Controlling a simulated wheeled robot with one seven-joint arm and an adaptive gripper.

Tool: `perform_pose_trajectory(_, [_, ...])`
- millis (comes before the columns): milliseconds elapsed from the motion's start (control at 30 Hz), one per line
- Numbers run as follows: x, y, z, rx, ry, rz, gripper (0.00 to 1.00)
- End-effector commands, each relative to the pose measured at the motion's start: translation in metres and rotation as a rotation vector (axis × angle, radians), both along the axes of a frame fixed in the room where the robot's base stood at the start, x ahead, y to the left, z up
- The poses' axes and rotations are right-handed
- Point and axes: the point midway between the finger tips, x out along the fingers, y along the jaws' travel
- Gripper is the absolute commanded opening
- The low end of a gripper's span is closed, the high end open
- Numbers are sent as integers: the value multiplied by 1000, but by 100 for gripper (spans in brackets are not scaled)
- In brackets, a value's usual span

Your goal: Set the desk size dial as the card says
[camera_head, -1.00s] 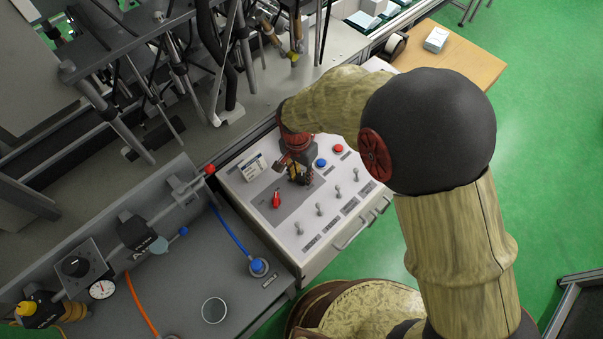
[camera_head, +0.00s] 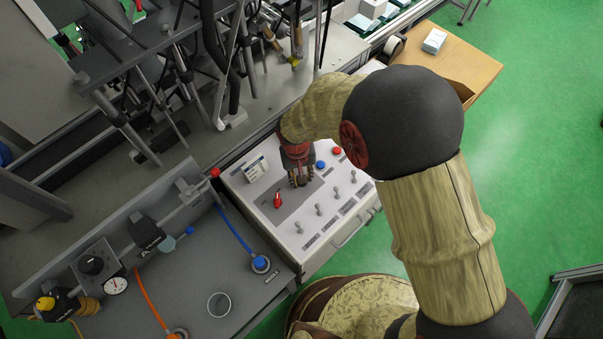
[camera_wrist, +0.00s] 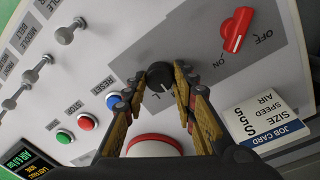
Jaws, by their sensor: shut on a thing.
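The black size dial (camera_wrist: 160,75) sits on the white control panel (camera_head: 285,225). In the wrist view my gripper (camera_wrist: 161,77) has its two fingers closed around it, one on each side. A letter L shows beside the dial; its pointer and other marks are hidden or unclear. The job card (camera_wrist: 262,122) stands on the panel, with SIZE, SPEED and AIR lines; S shows by SIZE, and a 5 shows below it. In the head view my gripper (camera_head: 300,182) covers the dial, and the card (camera_head: 256,170) is to its left.
A red OFF/ON switch (camera_wrist: 236,30) is close to the dial. Blue RESET (camera_wrist: 113,97) and red STOP (camera_wrist: 86,122) buttons lie on the other side. Several metal toggles (camera_head: 318,209) line the front edge. A dark display (camera_wrist: 22,160) shows in the wrist view's corner.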

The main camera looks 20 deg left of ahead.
Motion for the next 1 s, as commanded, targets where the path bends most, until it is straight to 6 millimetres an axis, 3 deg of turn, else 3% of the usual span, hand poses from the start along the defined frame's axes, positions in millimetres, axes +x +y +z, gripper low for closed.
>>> perform_pose_trajectory(600, [-1,0,2,1,-1,553,2])
perform_pose_trajectory(1000, [-1,0,1,2,-2,752,2])
